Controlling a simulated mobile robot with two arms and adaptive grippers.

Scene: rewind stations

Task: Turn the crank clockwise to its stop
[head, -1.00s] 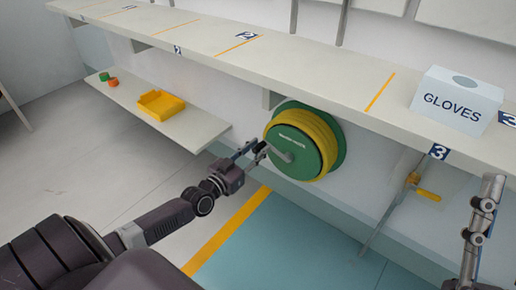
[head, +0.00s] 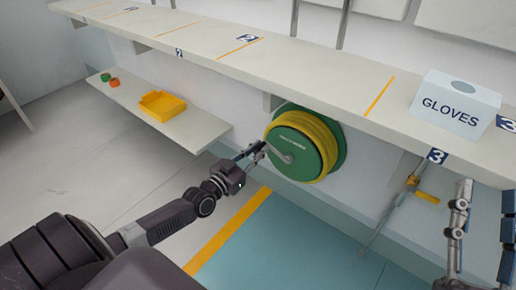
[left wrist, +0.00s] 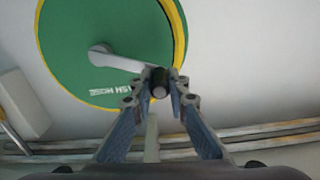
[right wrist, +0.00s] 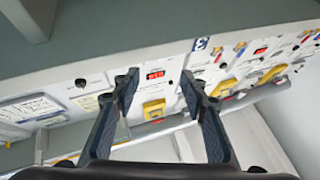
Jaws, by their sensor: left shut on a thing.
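The green hose reel (head: 294,152) with a yellow hose around it is mounted on the wall under the long shelf. Its grey crank arm (head: 277,152) points from the hub to the upper left. My left gripper (head: 258,149) is at the arm's outer end. In the left wrist view, the fingers (left wrist: 160,88) are shut on the dark crank handle (left wrist: 159,82), with the crank arm (left wrist: 121,62) running to the hub at upper left. My right gripper (right wrist: 159,88) is open and empty in the right wrist view; its arm stands at the right edge of the head view.
A glove box (head: 456,105) sits on the long shelf (head: 220,50). A lower shelf (head: 200,128) at left holds a yellow tray (head: 162,105) and two small pieces. A yellow-handled fitting (head: 427,197) is on the wall right of the reel. The floor below the reel is clear.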

